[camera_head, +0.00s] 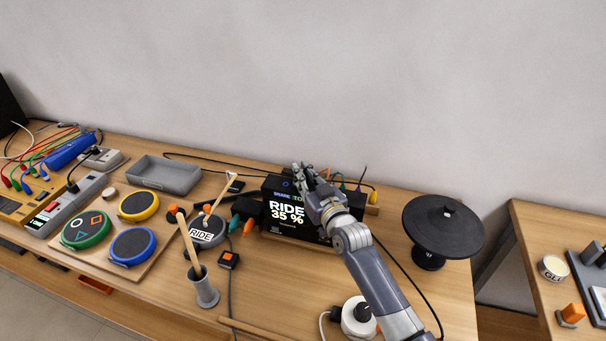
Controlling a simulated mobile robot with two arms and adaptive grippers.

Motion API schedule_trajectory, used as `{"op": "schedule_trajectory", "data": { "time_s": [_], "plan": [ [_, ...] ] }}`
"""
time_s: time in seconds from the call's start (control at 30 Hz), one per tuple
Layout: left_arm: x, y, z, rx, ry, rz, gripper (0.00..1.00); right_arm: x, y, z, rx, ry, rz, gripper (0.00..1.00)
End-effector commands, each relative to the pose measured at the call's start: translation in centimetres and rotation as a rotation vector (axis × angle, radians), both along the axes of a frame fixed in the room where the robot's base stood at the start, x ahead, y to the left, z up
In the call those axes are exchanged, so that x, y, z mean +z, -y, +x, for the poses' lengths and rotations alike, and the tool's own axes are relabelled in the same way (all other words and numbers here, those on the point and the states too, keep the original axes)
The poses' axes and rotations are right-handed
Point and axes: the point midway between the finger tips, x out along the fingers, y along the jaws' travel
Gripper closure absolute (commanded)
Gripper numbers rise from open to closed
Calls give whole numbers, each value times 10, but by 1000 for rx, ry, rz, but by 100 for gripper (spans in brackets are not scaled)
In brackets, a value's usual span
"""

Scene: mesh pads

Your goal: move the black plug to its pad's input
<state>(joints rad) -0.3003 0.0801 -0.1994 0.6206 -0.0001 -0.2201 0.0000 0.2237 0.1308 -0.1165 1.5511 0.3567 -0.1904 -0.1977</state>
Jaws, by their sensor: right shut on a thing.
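My right gripper (305,172) reaches over the top of the black drum module (268,213), whose screen reads "RIDE 35 %". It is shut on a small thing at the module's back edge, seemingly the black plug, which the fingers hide. I cannot tell whether the plug sits in a socket. My left gripper is not in view.
Green (87,231), blue (133,246) and yellow (138,206) pads lie on a board at left. A grey tray (165,178) is behind them. A stick holder (205,290) and white round device (358,315) stand in front. Cables run behind the module.

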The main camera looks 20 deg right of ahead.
Motion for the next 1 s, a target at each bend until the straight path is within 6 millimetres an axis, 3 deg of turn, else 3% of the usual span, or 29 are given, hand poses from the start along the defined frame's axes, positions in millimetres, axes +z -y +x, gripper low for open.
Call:
{"op": "schedule_trajectory", "data": {
  "time_s": [0.1,0.13,0.23,0.67,0.83,1.0],
  "plan": [
    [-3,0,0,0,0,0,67,-6,0,0,0,-5,-1,100],
    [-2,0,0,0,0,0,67,-5,0,0,0,-4,-1,82],
    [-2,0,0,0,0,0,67,-4,0,0,0,-4,-1,61],
    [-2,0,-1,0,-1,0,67,-4,1,-5,0,-2,0,61],
    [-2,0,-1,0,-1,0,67,-4,4,-27,0,-2,0,61],
    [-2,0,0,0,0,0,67,-5,9,-61,0,-4,-1,61]
  ]
}}
